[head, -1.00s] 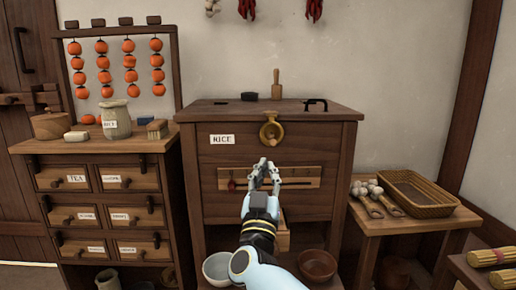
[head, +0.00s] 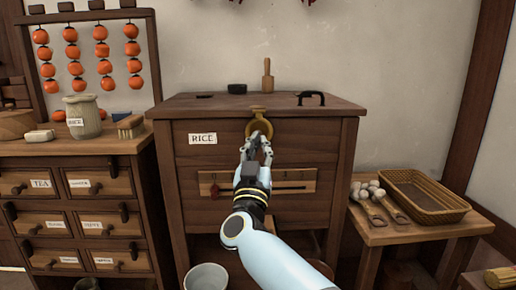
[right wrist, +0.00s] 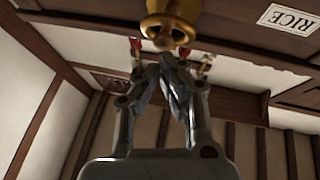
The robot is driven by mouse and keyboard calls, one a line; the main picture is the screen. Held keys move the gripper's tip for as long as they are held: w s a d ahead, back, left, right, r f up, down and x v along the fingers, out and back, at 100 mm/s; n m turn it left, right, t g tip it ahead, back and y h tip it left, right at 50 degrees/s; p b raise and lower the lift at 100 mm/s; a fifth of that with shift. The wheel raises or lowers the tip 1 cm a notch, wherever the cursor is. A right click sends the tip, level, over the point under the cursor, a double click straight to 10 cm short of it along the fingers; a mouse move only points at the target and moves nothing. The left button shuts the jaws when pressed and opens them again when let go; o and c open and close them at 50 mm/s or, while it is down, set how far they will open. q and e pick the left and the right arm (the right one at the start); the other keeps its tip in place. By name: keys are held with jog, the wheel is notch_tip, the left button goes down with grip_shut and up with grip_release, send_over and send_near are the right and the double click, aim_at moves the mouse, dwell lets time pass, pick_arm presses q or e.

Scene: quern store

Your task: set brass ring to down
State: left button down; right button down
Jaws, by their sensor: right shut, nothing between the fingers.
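The brass ring (head: 259,124) is on the upper front of the wooden rice chest (head: 330,150), below a brass mount at the lid edge. In the right wrist view brass fittings (right wrist: 170,22) show just beyond my fingertips; their full shape is cut off by the frame's top. My right gripper (head: 256,139) is shut and empty, its tips at the ring's lower part and partly covering it. I cannot tell whether they touch it. In the right wrist view the gripper's fingertips (right wrist: 168,62) are together. My left gripper is not in view.
A slotted slider plate (head: 300,187) with a red pointer lies below the ring. A label RICE (head: 203,138) is to its left. A drawer cabinet (head: 70,210) stands left, a side table with a woven tray (head: 425,197) right. A white bowl (head: 206,278) sits below.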

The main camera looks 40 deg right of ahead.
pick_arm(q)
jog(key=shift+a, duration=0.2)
